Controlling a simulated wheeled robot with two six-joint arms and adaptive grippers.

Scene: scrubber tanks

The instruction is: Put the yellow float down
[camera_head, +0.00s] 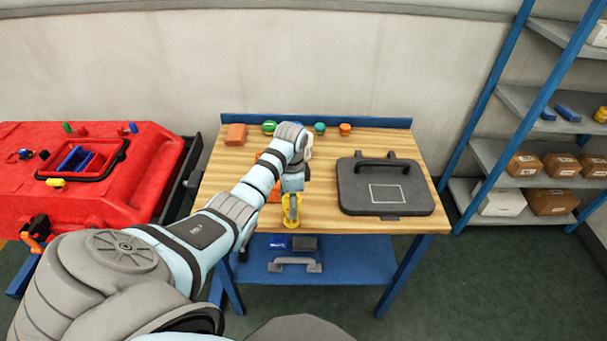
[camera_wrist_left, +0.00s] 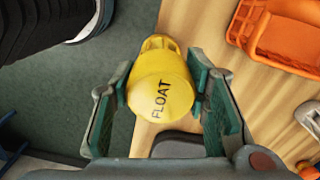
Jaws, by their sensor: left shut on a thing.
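The yellow float (camera_head: 291,216) is in my left gripper (camera_head: 291,200) at the front edge of the wooden workbench (camera_head: 330,222). In the left wrist view the float (camera_wrist_left: 160,92) is a yellow cylinder with the word FLOAT on its end, between the two green finger pads of the gripper (camera_wrist_left: 163,82). The gripper is shut on it. Behind the float that view shows the bench edge, with dark floor to its left and wood to its right. I cannot tell whether the float touches the bench. My right gripper is not in view.
An orange tray (camera_wrist_left: 285,42) lies on the bench, partly hidden by my arm in the head view. A dark case lid (camera_head: 386,186) covers the bench's right side. Small coloured parts line the back. The red scrubber machine (camera_head: 90,200) stands left, shelves (camera_head: 530,150) right.

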